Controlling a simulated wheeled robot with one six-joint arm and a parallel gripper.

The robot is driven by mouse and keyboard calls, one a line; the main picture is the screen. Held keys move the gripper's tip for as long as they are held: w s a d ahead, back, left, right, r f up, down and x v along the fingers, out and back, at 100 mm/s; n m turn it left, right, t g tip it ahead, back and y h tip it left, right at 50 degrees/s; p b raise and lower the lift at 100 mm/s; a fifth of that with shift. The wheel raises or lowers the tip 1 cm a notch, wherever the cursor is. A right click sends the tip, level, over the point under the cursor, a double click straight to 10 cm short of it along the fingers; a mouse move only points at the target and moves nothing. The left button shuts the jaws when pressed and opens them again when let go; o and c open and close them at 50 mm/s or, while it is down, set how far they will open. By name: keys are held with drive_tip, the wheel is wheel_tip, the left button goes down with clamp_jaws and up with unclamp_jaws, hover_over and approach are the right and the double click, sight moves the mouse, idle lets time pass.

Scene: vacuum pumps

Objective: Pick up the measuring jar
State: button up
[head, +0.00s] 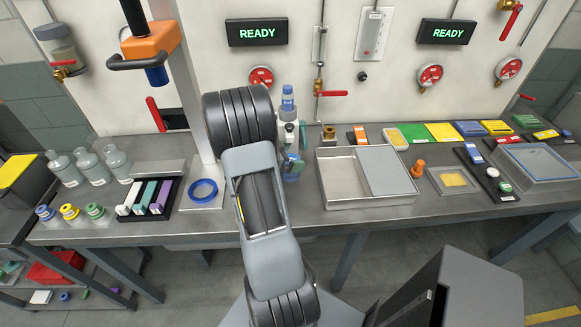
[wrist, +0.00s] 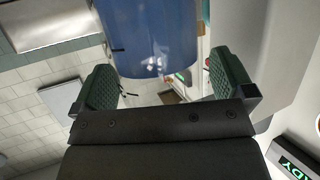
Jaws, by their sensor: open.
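A blue, see-through cylinder (wrist: 155,38), which looks like the measuring jar, fills the top middle of the wrist view. My gripper (wrist: 162,82) is open, with one green ridged finger on each side of the cylinder's end. The fingers do not appear to touch it, and its far part is cut off by the frame. In the head view my arm hides the gripper. A clear bluish vessel (head: 293,168) shows partly behind the arm, and a small blue bottle (head: 288,103) shows above it. I cannot tell which of them is the cylinder.
Several grey bottles (head: 92,167) and a rack of coloured blocks (head: 150,197) are on the bench's left. A blue ring (head: 203,190) lies near the arm. A metal tray (head: 338,184) and an orange knob (head: 418,165) are to the right. A wall panel with valves stands behind.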

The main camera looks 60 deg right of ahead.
drive_tip(key=shift+c, duration=0.4)
drive_tip(key=c, duration=1.3)
drive_tip(key=shift+c, duration=0.8)
drive_tip(key=shift+r, duration=0.2)
